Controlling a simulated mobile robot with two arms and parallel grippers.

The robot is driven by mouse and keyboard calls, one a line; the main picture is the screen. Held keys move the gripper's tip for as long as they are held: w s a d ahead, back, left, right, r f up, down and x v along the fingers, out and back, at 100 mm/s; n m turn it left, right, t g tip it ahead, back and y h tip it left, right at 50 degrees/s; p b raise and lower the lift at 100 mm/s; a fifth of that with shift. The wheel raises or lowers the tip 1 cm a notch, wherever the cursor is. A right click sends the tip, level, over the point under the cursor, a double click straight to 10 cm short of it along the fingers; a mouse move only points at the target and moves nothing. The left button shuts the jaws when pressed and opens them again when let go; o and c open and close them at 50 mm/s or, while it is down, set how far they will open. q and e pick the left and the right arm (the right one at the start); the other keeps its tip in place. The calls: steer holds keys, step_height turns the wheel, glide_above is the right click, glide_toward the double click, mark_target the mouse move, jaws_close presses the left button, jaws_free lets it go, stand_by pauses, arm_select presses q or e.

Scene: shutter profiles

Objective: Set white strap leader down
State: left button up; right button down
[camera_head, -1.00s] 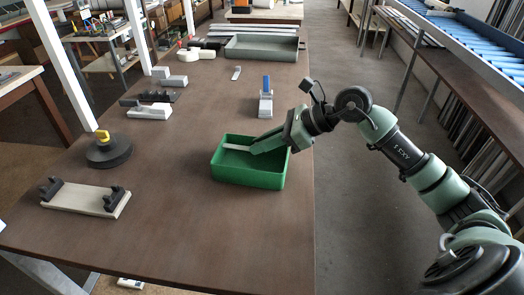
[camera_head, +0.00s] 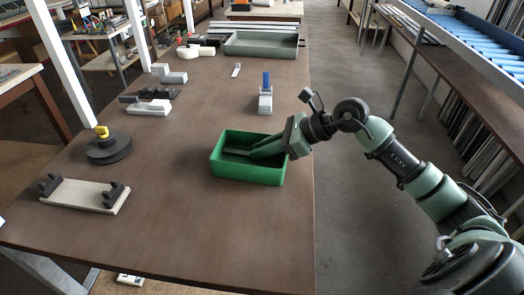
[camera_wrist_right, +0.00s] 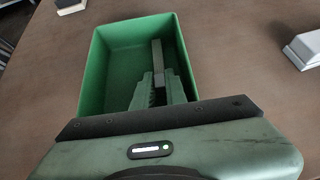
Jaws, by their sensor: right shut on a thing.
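The strap leader is a thin, flat strip, greyish in the shade, and shows at my right gripper's fingertips in the head view (camera_head: 236,152) and the wrist view (camera_wrist_right: 157,55). My right gripper (camera_head: 256,150) is shut on it, reaching over the right rim into a green open-topped tray (camera_head: 245,175). In the wrist view the fingers (camera_wrist_right: 158,82) point into the tray (camera_wrist_right: 115,65), and the strip extends beyond them toward the far wall. I cannot tell whether the strip touches the tray floor. My left gripper is not in view.
A block with a blue top (camera_head: 266,90) stands behind the tray. A black disc with a yellow knob (camera_head: 108,148) and a pale board with black brackets (camera_head: 85,196) lie left. A grey tray (camera_head: 262,44) is farther back. The brown table is clear around the green tray.

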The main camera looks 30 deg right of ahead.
steer(key=c, duration=1.5)
jaws_free()
steer(key=shift+s+f, duration=0.25)
steer(key=shift+f, duration=0.6)
steer(key=shift+o, duration=0.2)
steer(key=shift+r, duration=0.1)
steer(key=shift+r+p, duration=0.25)
steer(key=shift+p, duration=0.2)
steer(key=shift+w+r+p, duration=0.1)
steer(key=shift+r+p, duration=0.25)
steer(key=shift+p, duration=0.15)
steer(key=b+v, duration=0.2)
steer(key=shift+d, duration=0.45)
steer(key=v, duration=0.2)
steer(key=b+v, duration=0.1)
steer(key=v, duration=0.2)
steer(key=b+v, duration=0.1)
steer(key=v, duration=0.2)
steer(key=shift+w+a+r, duration=0.1)
steer(key=shift+a+r, duration=0.2)
steer(key=shift+v, duration=0.85)
steer(key=shift+w+a+r, duration=0.1)
steer(key=shift+r, duration=0.05)
